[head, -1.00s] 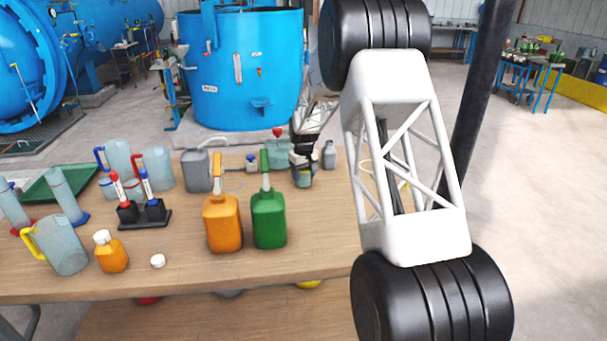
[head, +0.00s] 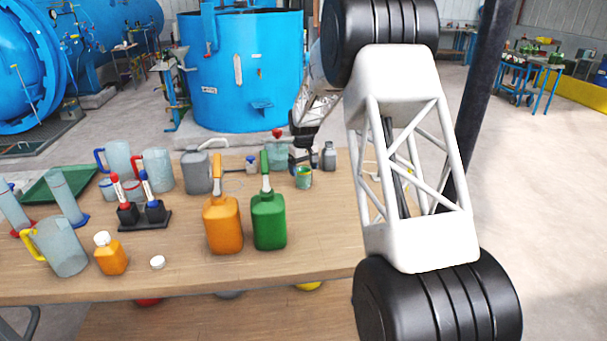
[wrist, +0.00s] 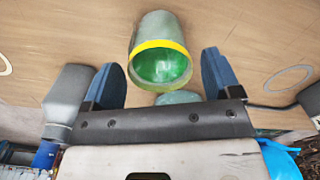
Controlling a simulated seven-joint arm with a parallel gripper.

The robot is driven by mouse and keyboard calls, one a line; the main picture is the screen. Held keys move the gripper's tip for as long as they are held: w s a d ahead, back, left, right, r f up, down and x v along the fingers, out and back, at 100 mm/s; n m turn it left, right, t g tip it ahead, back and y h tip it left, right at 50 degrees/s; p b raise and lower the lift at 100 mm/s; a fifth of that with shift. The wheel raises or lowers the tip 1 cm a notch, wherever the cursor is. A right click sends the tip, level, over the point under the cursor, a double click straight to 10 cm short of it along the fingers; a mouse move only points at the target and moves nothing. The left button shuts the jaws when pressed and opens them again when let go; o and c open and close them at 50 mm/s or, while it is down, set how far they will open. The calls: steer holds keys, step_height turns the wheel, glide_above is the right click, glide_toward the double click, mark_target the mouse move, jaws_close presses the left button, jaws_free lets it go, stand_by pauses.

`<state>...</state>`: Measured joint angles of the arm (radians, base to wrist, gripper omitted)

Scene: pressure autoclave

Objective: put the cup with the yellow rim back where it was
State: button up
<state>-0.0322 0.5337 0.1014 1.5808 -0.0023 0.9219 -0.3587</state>
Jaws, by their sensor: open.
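The cup with the yellow rim (head: 303,178) stands upright on the wooden table, toward the back right, green inside. In the wrist view the cup (wrist: 157,28) lies ahead of my gripper, its yellow rim and green inside facing the camera. My gripper (head: 299,157) is just behind and above the cup in the head view. In the wrist view my gripper (wrist: 163,62) is open, its two blue fingers on either side of the cup with gaps to both. The cup looks free of the fingers.
A grey bottle (head: 329,156) and a red-topped clear vessel (head: 278,153) stand close to my gripper. Green (head: 269,220) and orange (head: 223,224) jugs stand in front. Pale rings mark the tabletop on the right (wrist: 292,77) and left (wrist: 8,64) in the wrist view.

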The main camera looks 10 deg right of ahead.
step_height(320, 180, up, 9)
stand_by(0.4)
steer(key=shift+f, duration=0.1)
stand_by(0.3)
steer(key=s+d+r+m, duration=0.1)
steer(key=s+r, duration=0.4)
steer(key=s, duration=0.5)
steer(key=s+d+r+m+t, duration=0.1)
steer(key=s+r, duration=0.4)
steer(key=s, duration=0.5)
steer(key=s+r, duration=0.5)
steer(key=s, duration=0.5)
steer(key=s+d+f+m+t, duration=0.1)
steer(key=s+f, duration=0.3)
steer(key=s, duration=3)
steer(key=shift+s+d+f+m+t, duration=0.2)
steer(key=shift+s+m+t, duration=0.1)
steer(key=shift+m, duration=0.6)
